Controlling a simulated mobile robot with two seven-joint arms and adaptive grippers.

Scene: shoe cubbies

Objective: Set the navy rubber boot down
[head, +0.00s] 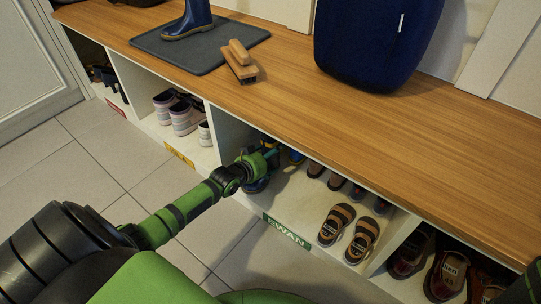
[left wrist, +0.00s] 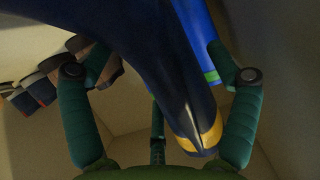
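A navy rubber boot (head: 190,20) with a pale sole edge stands upright on the dark mat (head: 146,42) on the bench top. My left gripper (head: 262,166) is inside the cubby labelled EWAN (head: 286,231), near its left wall. Dark blue footwear (head: 257,185) shows at its fingers. In the left wrist view a navy boot with a yellow patch (left wrist: 185,100) lies across and between the spread fingers of the left gripper (left wrist: 158,62). Whether the fingers press on it cannot be told. A brighter blue piece with a green band (left wrist: 200,40) is beside the right finger. My right gripper is out of view.
Brown-strapped sandals (head: 350,232) and several small shoes (head: 335,182) occupy the same cubby. Striped shoes (head: 180,113) stand in the cubby to its left, dark red shoes (head: 446,275) to its right. A wooden brush (head: 240,60) and a navy bag (head: 375,40) are on the bench.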

